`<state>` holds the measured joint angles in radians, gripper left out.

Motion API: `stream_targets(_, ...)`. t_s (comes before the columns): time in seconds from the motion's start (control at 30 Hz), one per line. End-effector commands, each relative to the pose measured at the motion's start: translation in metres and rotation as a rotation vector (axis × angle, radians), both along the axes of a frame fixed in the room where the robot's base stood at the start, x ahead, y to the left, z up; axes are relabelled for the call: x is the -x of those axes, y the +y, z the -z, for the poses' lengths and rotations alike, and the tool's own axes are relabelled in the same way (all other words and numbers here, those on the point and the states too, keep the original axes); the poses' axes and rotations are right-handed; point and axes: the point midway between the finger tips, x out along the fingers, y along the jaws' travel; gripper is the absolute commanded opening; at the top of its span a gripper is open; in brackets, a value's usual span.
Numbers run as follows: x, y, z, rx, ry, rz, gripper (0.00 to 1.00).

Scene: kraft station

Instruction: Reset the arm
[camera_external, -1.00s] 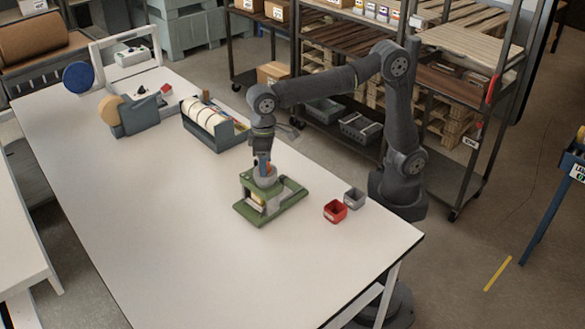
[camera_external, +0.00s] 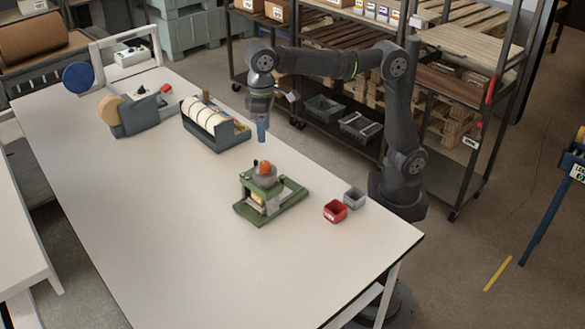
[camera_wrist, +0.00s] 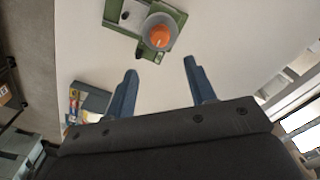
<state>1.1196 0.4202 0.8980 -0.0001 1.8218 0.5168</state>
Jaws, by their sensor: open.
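My gripper (camera_external: 262,131) hangs in the air above the table, behind and above a green fixture (camera_external: 285,203). It is open and empty; in the wrist view its two blue fingers (camera_wrist: 160,84) stand apart with bare table between them. A grey round piece with an orange top (camera_external: 264,171) sits on the green fixture. The same orange-topped piece (camera_wrist: 160,35) shows beyond the fingertips at the top of the wrist view, apart from them.
A red bin (camera_external: 335,211) and a grey bin (camera_external: 354,198) stand right of the fixture. A grey holder with white rolls (camera_external: 210,125) and a tape dispenser (camera_external: 128,115) stand farther back on the table (camera_external: 165,210). The table's front is clear. Shelving stands behind my arm.

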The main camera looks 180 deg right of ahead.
Motion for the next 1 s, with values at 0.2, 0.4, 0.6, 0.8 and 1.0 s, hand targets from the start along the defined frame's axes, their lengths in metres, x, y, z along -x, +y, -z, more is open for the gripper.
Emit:
stream_targets(0.2,0.000,-0.001,-0.033,0.002,-0.001,0.000,0.50)
stream_targets(0.4,0.000,0.000,-0.056,0.002,-0.001,0.000,0.50)
stream_targets(0.6,0.000,0.001,-0.029,-0.003,0.002,0.000,0.50)
stream_targets(0.8,0.000,0.001,0.002,-0.004,0.002,0.000,0.50)
stream_targets(1.0,0.001,0.001,0.039,-0.004,0.002,0.000,0.50)
